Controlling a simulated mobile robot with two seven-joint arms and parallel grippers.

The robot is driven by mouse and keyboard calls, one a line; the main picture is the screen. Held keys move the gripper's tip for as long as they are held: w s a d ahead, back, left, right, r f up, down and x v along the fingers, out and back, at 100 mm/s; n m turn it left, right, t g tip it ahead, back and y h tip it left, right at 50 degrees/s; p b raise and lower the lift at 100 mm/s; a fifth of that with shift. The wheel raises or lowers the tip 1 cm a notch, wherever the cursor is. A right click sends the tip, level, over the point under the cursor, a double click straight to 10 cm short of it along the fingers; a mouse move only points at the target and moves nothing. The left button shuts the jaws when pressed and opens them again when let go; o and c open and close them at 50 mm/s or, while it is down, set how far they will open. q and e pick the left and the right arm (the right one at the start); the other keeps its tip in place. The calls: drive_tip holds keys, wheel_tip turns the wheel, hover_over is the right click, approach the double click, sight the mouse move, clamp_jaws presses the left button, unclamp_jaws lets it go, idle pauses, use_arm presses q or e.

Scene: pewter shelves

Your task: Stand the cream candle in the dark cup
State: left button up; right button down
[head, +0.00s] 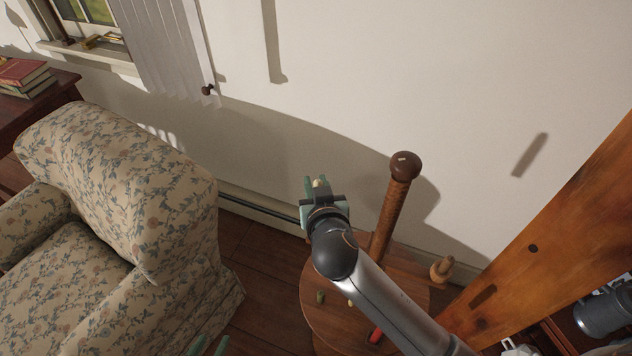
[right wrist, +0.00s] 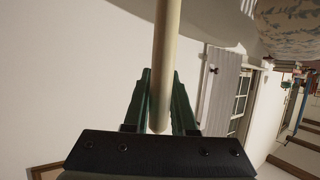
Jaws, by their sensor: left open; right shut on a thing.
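My right gripper (head: 318,188) is raised above the round table and shut on the cream candle. In the right wrist view the candle (right wrist: 166,60) is a long pale stick between the green fingers (right wrist: 160,105), running up out of the picture. In the head view only its pale end (head: 317,183) shows between the fingers. A small dark olive piece (head: 320,297) stands on the round table; it may be the dark cup, but it is too small to be sure. My left gripper (head: 209,346) shows only its green fingertips at the bottom edge, apart and empty.
The round wooden table (head: 310,275) carries a tall brown post with a dark knob (head: 404,165), a small wooden figure (head: 441,268) and a red object (head: 376,335). A floral armchair (head: 120,190) stands left. A wooden beam (head: 560,230) slants at the right.

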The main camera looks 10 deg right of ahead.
use_arm(q)
drive_tip(key=shift+f+b, duration=1.05)
drive_tip(key=shift+f, duration=0.05)
use_arm(e)
drive_tip(key=shift+f, duration=1.5)
drive_tip(key=c, duration=0.7)
unclamp_jaws()
use_arm(q)
drive_tip(key=shift+r, duration=0.1)
use_arm(e)
drive_tip(key=shift+o, duration=0.2)
